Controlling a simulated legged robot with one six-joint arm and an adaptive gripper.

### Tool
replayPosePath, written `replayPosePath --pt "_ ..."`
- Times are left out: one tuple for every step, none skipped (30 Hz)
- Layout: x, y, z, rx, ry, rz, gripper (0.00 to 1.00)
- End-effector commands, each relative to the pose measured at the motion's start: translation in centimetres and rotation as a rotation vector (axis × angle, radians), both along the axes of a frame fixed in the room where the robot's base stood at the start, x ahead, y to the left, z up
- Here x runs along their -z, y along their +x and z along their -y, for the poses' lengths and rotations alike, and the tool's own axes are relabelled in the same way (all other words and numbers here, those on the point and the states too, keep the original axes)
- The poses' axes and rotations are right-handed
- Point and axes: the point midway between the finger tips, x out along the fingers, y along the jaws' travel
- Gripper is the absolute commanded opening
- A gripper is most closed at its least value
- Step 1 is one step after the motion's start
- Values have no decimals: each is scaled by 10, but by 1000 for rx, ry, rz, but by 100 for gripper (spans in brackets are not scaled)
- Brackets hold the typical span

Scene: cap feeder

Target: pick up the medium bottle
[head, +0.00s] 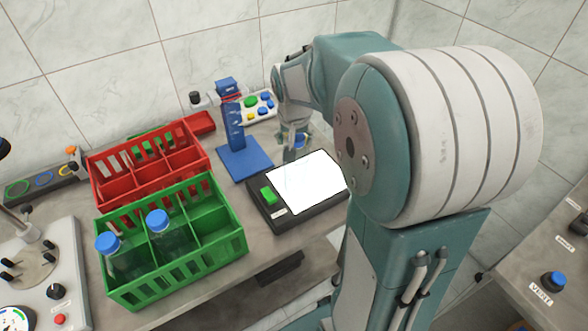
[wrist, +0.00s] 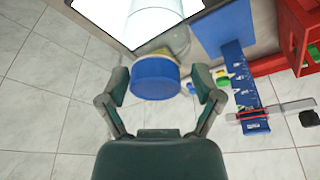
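A clear bottle with a blue cap (wrist: 156,78) is between the fingers of my gripper (wrist: 160,88) in the wrist view. The fingers are spread on both sides of the cap, with a small gap visible on each side. In the head view my gripper (head: 292,150) is low behind the lit panel, and this bottle's blue cap (head: 301,139) shows partly beside it. Two more blue-capped bottles, one at the left (head: 108,245) and one to its right (head: 158,222), stand in the green crate (head: 185,269). I cannot tell the bottles' sizes for certain.
A black device with a bright white panel (head: 312,182) and green button lies in front of my gripper. A blue stand (head: 245,163) is left of it. A red crate (head: 125,192) stands behind the green one. A button box (head: 262,105) is near the wall.

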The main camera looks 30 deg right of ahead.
Motion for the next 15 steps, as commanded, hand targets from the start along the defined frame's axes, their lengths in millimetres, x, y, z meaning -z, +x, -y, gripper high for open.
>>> replayPosePath --pt "0 0 1 1 1 -1 37" --pt "0 0 1 1 1 -1 23" --pt "0 0 0 1 0 0 5" --pt "0 0 0 1 0 -1 0" --pt "0 0 -1 0 0 -1 0" --pt "0 0 -1 1 -1 -2 0" --pt "0 0 -2 1 -2 -2 0" --pt "0 0 -2 1 -2 0 0" --pt "0 0 -2 1 -2 0 0" --pt "0 0 -2 1 -3 -1 0" --pt "0 0 -2 1 -2 -2 0" --pt "0 0 -2 1 -2 -1 0" --pt "0 0 -2 1 -2 -1 0" --pt "0 0 -2 1 -2 -1 0" --pt "-1 0 -2 1 -1 -2 0"
